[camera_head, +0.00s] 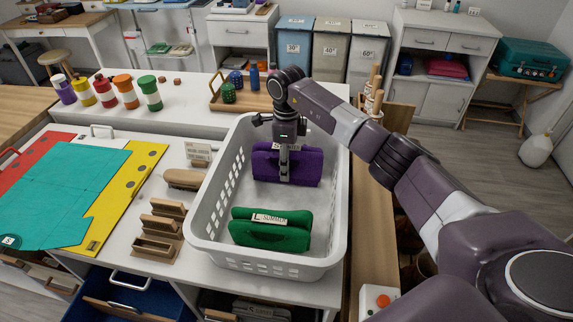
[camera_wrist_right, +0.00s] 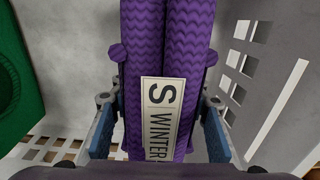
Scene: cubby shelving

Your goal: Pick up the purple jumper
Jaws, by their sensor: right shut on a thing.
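The purple jumper (camera_head: 303,166) is folded into a roll and lies in the back part of the white laundry basket (camera_head: 211,222). My right gripper (camera_head: 284,178) reaches down into the basket from above and is shut on the purple jumper. In the right wrist view the purple jumper (camera_wrist_right: 165,45) runs between the two blue finger pads, with a label reading "S WINTER" facing the camera. Whether the jumper touches the basket floor cannot be told. My left gripper is not in view.
A folded green jumper (camera_head: 268,236) with an "L" label lies in the front of the basket. Wooden brushes and blocks (camera_head: 160,225) stand left of the basket. A teal garment (camera_head: 70,195) lies on a folding board. Basket walls are close around the gripper.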

